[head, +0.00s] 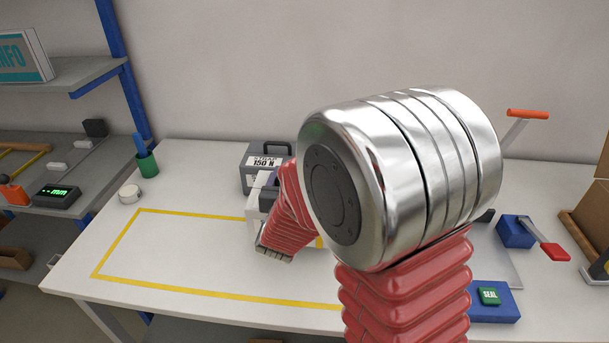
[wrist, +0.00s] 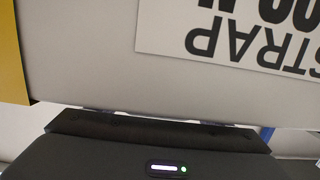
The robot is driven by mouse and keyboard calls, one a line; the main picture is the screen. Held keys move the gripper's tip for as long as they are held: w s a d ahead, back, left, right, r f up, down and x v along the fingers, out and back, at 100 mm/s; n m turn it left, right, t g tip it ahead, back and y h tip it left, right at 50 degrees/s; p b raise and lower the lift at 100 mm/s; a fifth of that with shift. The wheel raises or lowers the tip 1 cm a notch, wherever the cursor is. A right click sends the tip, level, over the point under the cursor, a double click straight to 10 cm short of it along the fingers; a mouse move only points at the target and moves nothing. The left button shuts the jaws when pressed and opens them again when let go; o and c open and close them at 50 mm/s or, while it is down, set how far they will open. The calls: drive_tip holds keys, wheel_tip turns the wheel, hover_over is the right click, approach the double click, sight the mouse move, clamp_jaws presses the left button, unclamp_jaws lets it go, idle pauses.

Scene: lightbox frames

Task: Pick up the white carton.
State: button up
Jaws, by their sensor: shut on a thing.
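The white carton (head: 255,207) is mostly hidden behind my red arm in the head view; only a pale piece shows near the back edge of the yellow outline. My gripper (head: 267,199) is at the carton, partly hidden by the arm. In the wrist view a pale, close surface of the carton (wrist: 90,60) fills most of the picture, with part of an upside-down label reading STRAP (wrist: 235,35). The dark jaws (wrist: 160,125) press along its lower edge, shut on it. Whether it is off the table cannot be told.
A green cup (head: 147,165) and a white roll (head: 129,194) stand left. A blue SEAL unit (head: 495,302) is at the right. The left part of the yellow outline (head: 115,243) is clear.

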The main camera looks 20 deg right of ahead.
drive_tip(key=shift+a+r, duration=0.15)
drive_tip(key=shift+a, duration=0.05)
idle(0.4)
